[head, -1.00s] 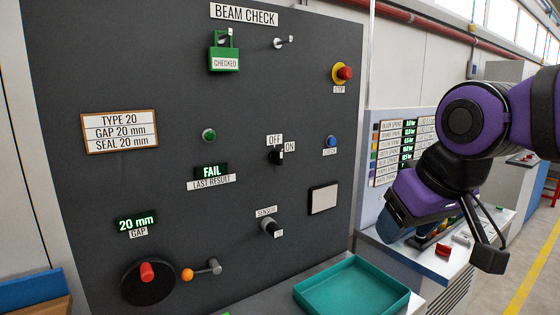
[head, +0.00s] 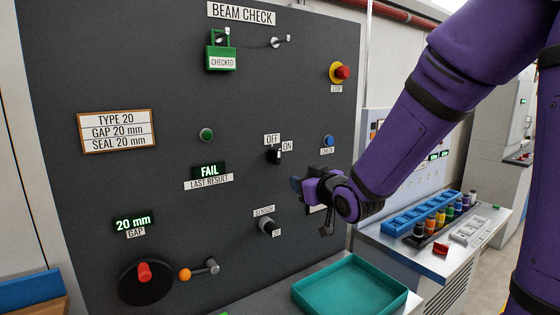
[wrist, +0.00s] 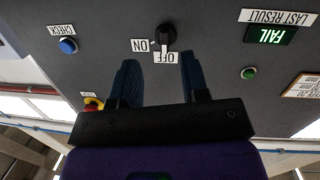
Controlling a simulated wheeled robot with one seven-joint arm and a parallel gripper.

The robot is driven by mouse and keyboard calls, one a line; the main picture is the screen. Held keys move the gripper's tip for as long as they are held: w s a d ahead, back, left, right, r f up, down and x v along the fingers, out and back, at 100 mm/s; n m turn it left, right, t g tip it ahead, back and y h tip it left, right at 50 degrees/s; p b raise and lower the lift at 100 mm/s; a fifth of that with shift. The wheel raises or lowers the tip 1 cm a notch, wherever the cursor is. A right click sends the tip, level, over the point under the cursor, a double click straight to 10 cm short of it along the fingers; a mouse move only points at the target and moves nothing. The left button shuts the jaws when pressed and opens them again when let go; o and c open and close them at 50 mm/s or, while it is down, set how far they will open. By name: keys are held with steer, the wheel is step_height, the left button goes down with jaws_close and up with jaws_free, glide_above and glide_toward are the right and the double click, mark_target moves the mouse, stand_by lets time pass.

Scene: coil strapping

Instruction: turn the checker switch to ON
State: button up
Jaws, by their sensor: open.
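The checker switch (head: 273,156) is a small black knob on the dark BEAM CHECK panel, with the OFF label (head: 272,139) above it and the ON label (head: 287,146) to its upper right. In the wrist view the switch (wrist: 168,38) appears upside down, its handle lined up roughly with OFF. My gripper (head: 297,184) is in front of the panel, below and right of the switch. In the wrist view its two blue fingers (wrist: 161,72) are apart and empty, with the switch beyond their tips, not touching.
The blue CHECK button (head: 329,141) and red stop button (head: 343,72) are to the right of the switch. The sensor knob (head: 268,226) is below it. A teal tray (head: 350,257) stands on the bench under my arm. Open space lies in front of the switch.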

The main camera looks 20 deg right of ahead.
mark_target(279, 158)
steer(key=w+r+t+y, duration=0.1)
steer(key=w, duration=0.3)
steer(key=w+a+t+y, duration=0.1)
steer(key=w+t, duration=0.1)
steer(key=w, duration=0.1)
steer(key=w+a+r+t+y, duration=0.1)
steer(key=w+t, duration=0.1)
steer(key=w, duration=0.2)
steer(key=shift+w+a+r+m, duration=0.25)
steer(key=shift+w+r+m, duration=0.05)
steer(key=shift+w, duration=0.05)
stand_by(0.3)
jaws_close()
